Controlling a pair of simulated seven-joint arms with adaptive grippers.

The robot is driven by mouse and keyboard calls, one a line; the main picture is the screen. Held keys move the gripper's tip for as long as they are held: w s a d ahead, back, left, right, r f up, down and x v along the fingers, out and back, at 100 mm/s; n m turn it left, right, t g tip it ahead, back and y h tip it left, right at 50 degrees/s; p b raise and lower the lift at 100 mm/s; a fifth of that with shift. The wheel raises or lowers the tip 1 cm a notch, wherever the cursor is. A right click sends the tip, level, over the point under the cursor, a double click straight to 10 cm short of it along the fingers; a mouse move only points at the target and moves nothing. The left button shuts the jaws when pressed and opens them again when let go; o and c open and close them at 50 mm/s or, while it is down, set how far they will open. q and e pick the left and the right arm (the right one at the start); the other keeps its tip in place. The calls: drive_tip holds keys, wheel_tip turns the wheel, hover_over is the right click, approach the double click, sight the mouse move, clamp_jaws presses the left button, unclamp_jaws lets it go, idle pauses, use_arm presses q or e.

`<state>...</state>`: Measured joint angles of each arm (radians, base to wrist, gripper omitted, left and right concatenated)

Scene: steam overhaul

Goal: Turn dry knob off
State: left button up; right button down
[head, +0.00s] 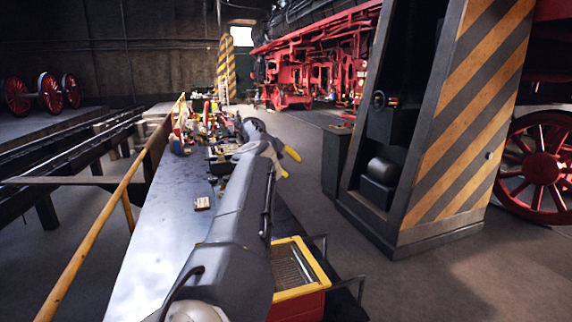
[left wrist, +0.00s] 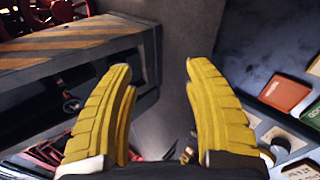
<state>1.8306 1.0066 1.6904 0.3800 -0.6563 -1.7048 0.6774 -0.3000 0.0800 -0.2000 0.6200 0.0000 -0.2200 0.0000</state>
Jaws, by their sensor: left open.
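My left gripper (head: 288,160) has yellow fingers and hangs over the right edge of the workbench (head: 160,235) in the head view. In the left wrist view its two fingers (left wrist: 157,75) stand wide apart with nothing between them. I cannot pick out a knob marked dry in either view. A small round dark part (head: 378,98) sits on the inner side of the striped pillar (head: 465,120); I cannot tell whether it is a knob. A similar round part (left wrist: 72,103) shows left of the fingers in the left wrist view. My right gripper is not in view.
The workbench holds many small items toward its far end and a small box (head: 203,203) nearer. A red tray with a yellow rim (head: 328,270) stands at its right side. A yellow rail (head: 95,235) runs along the left. Grey floor is open between bench and pillar.

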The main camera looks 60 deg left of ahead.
use_arm(q)
drive_tip(key=shift+w+a+r+n+t, duration=0.1)
drive_tip(key=shift+a+r+n+t, duration=0.2)
drive_tip(key=shift+a+r, duration=0.3)
drive_tip(key=shift+f, duration=0.15)
drive_tip(key=s+d+f+m+g+h, duration=0.1)
drive_tip(key=s+d+f+g+h, duration=0.2)
drive_tip(key=s+d+g, duration=0.3)
drive_tip(key=s+d+f+m+g+h, duration=0.1)
drive_tip(key=s+d+f+g+h, duration=0.2)
drive_tip(key=s+d, duration=0.4)
drive_tip(key=shift+g+y, duration=0.5)
drive_tip(key=shift+y, duration=0.1)
drive_tip(key=x, duration=1.1)
drive_tip(key=s+a+x, duration=0.1)
drive_tip(key=x, duration=0.4)
drive_tip(key=shift+s+d+f, duration=0.1)
drive_tip(key=shift+d+f, duration=0.05)
drive_tip(key=shift+f, duration=0.25)
drive_tip(key=shift+c, duration=0.3)
